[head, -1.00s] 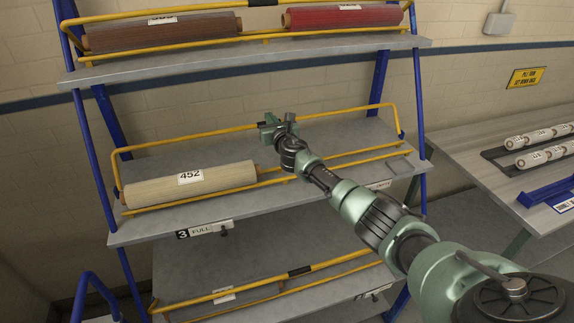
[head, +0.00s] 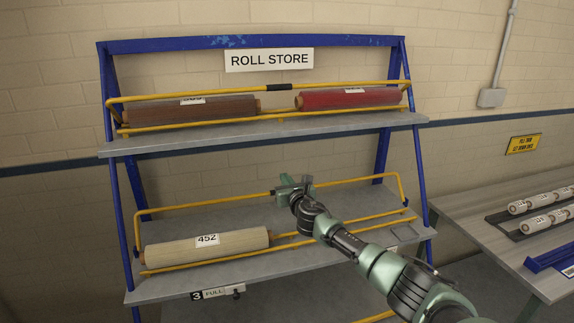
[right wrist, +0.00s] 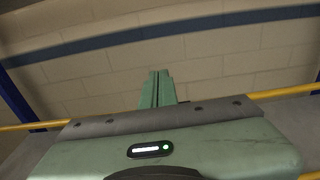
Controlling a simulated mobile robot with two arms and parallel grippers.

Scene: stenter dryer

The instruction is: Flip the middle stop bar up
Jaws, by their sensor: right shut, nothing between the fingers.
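The middle stop bar (head: 350,182) is a yellow rail on the middle shelf. It stands well above the fixed yellow front rail (head: 200,263), and its ends bend down to the shelf sides. My right gripper (head: 294,183) is shut and empty at the middle of the bar, covering that stretch of it. I cannot tell whether it touches the bar. In the right wrist view the closed green fingers (right wrist: 157,88) point at the wall, and bits of yellow bar (right wrist: 285,92) show at both sides. My left gripper is not in view.
A cream roll (head: 208,246) marked 452 lies on the left of the middle shelf (head: 340,242); its right half looks empty. Brown (head: 195,109) and red (head: 345,99) rolls lie on the top shelf. A table (head: 480,225) with white rolls stands at right.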

